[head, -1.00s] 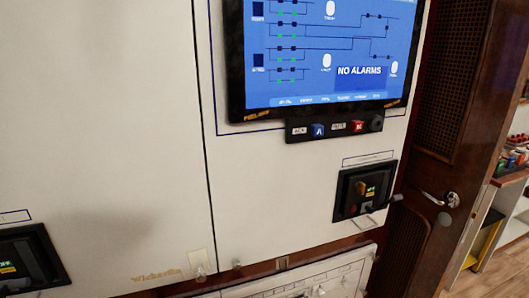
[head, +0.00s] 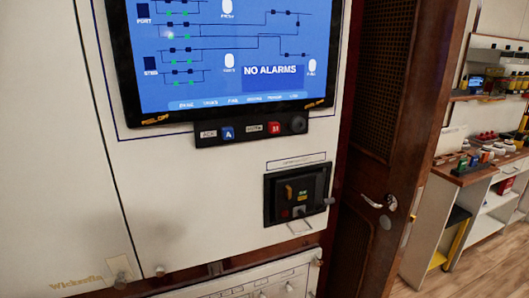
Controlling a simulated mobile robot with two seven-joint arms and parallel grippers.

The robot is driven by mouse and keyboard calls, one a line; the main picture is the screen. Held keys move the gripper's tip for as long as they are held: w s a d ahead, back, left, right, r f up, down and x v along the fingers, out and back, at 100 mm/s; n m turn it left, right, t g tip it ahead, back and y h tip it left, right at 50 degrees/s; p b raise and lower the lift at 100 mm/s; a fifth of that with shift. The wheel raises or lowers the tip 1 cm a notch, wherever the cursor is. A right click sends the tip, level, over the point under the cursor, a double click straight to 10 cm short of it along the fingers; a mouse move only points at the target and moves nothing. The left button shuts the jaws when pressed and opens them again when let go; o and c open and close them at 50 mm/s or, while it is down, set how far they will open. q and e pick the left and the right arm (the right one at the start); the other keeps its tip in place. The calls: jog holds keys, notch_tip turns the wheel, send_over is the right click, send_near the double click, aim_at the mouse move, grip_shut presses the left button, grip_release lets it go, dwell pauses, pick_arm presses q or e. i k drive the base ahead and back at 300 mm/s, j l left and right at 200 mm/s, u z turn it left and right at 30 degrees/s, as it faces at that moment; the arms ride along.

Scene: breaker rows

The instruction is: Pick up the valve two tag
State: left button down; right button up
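I cannot make out a valve two tag in the head view. A small pale tag-like piece (head: 300,227) hangs below the black breaker unit (head: 297,194) on the white panel; its writing is too small to read. Neither of my grippers shows in the head view, so I cannot see what they hold.
A blue screen (head: 225,50) reading NO ALARMS is above the breaker unit, with a button strip (head: 250,128) below it. A brown door (head: 385,130) with a handle (head: 378,201) stands to the right. Beyond it are a workbench (head: 475,172) and open wooden floor (head: 490,265).

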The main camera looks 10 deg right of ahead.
aim_at(464, 84)
jog(key=l+z, duration=0.1)
jog(key=l, duration=0.45)
jog(key=i+l+z, duration=0.1)
jog(key=l, duration=0.4)
jog(key=i+l, duration=0.1)
jog(key=l, duration=0.4)
jog(key=i+l+z, duration=0.15)
jog(key=l, duration=0.4)
jog(key=l+z, duration=0.1)
jog(key=l, duration=0.4)
jog(key=i+l, duration=0.1)
jog(key=l, duration=0.35)
jog(key=l+z, duration=0.15)
jog(key=l, duration=0.25)
jog(key=i+l, duration=0.15)
jog(key=l, duration=0.3)
jog(key=i+l+z, duration=0.1)
jog(key=l, duration=0.3)
